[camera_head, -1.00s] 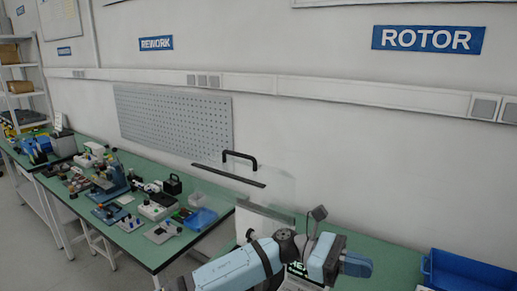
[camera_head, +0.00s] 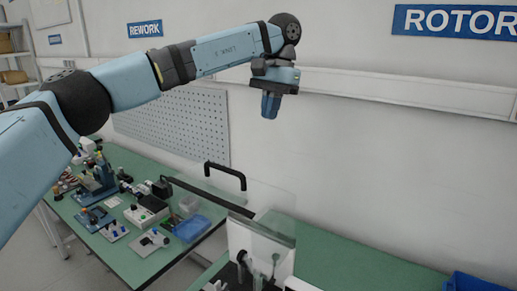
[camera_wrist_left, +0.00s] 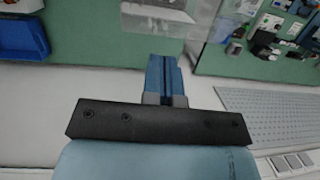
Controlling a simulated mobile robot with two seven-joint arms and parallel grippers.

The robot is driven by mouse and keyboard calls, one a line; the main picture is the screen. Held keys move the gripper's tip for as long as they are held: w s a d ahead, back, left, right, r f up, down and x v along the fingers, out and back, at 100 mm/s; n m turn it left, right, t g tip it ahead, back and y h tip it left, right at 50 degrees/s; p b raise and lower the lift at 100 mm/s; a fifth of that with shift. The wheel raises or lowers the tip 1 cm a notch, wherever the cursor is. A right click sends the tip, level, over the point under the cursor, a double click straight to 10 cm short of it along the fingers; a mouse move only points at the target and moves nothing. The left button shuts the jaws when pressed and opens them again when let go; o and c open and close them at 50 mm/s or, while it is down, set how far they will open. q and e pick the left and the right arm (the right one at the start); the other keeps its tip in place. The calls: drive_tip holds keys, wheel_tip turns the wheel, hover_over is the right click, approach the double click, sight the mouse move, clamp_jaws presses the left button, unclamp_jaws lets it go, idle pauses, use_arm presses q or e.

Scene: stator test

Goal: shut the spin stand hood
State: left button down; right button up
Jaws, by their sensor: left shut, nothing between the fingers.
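The spin stand hood (camera_head: 272,194) is a clear panel with a dark edge bar and a black handle (camera_head: 226,173). It stands raised over the stand, tilted up at the back of the green bench. Part of the stand, a pale block with metal parts (camera_head: 258,252), shows below it. My left gripper (camera_head: 270,105) is above and to the right of the handle, apart from it, fingers pointing down. The fingers are shut and empty, as the left wrist view (camera_wrist_left: 166,75) also shows. My right gripper is not in view.
A blue bin (camera_head: 478,284) sits at the lower right, and also at the top left of the wrist view (camera_wrist_left: 22,38). The left bench (camera_head: 150,262) carries several tools and parts. A grey pegboard (camera_head: 190,120) is on the wall behind. Bare green bench lies right of the hood.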

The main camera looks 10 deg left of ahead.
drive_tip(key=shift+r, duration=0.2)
use_arm(q)
drive_tip(key=p, duration=0.1)
approach(249, 186)
drive_tip(key=shift+w+d+f, duration=0.25)
drive_tip(key=shift+w+f, duration=0.6)
drive_tip(key=shift+w, duration=0.2)
drive_tip(key=s, duration=0.1)
drive_tip(key=s+a+p, duration=0.1)
drive_tip(key=s+f, duration=0.1)
drive_tip(key=shift+a+f, duration=0.1)
drive_tip(key=shift+a, duration=0.15)
drive_tip(key=shift+s+a+f, duration=0.2)
drive_tip(key=shift+s+f, duration=0.05)
drive_tip(key=shift+w+f, duration=0.1)
drive_tip(key=shift+f, duration=0.05)
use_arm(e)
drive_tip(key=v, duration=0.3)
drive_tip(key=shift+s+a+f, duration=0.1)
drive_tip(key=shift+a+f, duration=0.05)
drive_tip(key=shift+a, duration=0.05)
